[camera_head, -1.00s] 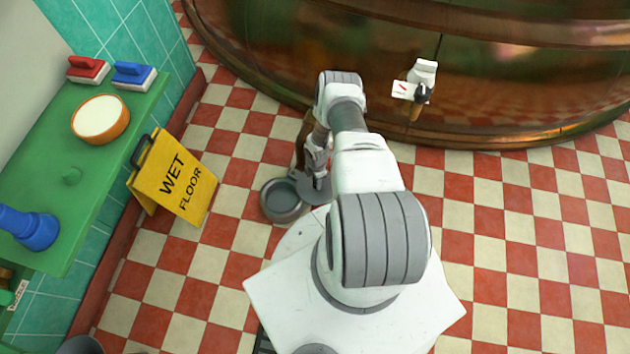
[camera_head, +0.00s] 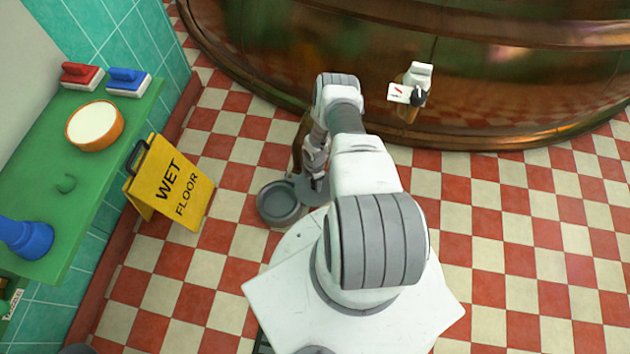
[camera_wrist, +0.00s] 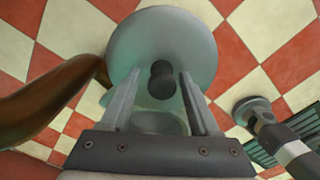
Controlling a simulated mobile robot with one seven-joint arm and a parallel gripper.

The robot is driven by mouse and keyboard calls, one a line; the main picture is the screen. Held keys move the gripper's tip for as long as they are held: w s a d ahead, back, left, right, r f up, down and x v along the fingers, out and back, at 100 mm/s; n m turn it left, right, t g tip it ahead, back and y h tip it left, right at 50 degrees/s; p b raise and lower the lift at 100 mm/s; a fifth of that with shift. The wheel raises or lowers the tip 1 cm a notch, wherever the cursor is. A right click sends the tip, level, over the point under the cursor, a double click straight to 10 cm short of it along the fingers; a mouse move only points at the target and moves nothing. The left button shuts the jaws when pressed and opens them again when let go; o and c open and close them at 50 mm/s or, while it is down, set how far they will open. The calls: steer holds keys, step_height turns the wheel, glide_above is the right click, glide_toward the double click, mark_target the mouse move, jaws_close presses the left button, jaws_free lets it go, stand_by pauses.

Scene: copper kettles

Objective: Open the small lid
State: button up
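A round grey lid (camera_wrist: 205,45) with a dark knob (camera_wrist: 162,82) fills the upper middle of the wrist view. In the head view the lid (camera_head: 311,192) shows beside a grey round vessel or opening (camera_head: 278,203), partly hidden by my gripper (camera_head: 315,180). In the wrist view my gripper (camera_wrist: 160,74) has its two fingers apart, one on each side of the knob, with gaps visible. Whether the fingers touch it is hard to tell. Part of a grey-green round surface (camera_wrist: 160,123) shows between the fingers, below the knob.
A brown copper pipe (camera_wrist: 45,100) runs close on the left in the wrist view. A large copper kettle (camera_head: 480,85) curves across the back. A yellow wet-floor sign (camera_head: 172,183) stands left, near a green shelf (camera_head: 45,165). The checkered floor at right is clear.

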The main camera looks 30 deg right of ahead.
step_height(320, 180, up, 17)
steer(key=p, duration=0.7)
steer(key=shift+r, duration=0.2)
